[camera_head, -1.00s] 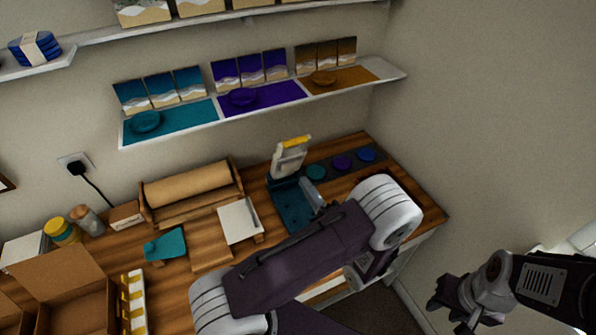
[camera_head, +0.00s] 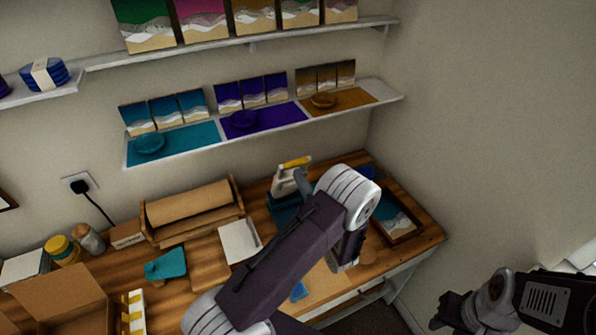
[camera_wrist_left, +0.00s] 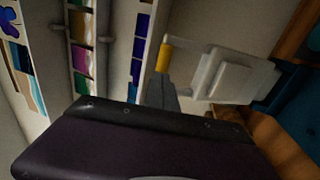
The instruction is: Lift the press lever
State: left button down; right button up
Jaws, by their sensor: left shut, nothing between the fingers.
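The press (camera_head: 284,210) stands on the wooden table, with a teal base and a pale upper part. Its lever stands raised, with a yellow handle bar (camera_head: 297,162) at the top. In the left wrist view the yellow handle (camera_wrist_left: 164,56) and the pale press head (camera_wrist_left: 232,78) are close. My left gripper (camera_head: 303,181) is shut and empty, just beside the handle; its grey fingertips (camera_wrist_left: 160,94) show by the yellow bar. I cannot tell whether they touch. My left arm hides part of the press base. My right gripper (camera_head: 442,311) hangs at the lower right, away from the press.
A framed picture tray (camera_head: 402,232) lies to the right of the press. A white board (camera_head: 240,241) and a paper roll holder (camera_head: 190,209) are to its left. A shelf (camera_head: 172,155) with coloured samples runs along the wall above. A cardboard box (camera_head: 62,296) sits at front left.

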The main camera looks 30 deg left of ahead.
aim_at(295, 166)
pick_arm(q)
jog(key=shift+w+a+r, duration=0.15)
jog(key=shift+w+a, duration=0.3)
jog(key=shift+a, duration=0.1)
jog(key=shift+r, duration=0.1)
jog(key=a+r+p, duration=0.1)
jog(key=p, duration=0.1)
jog(key=w+p, duration=0.1)
jog(key=shift+w+a+r+g+h+p, duration=0.15)
jog(key=shift+a+r+g+h+p, duration=0.15)
jog(key=shift+a+r+h+p, duration=0.1)
jog(key=shift+d+f, duration=0.1)
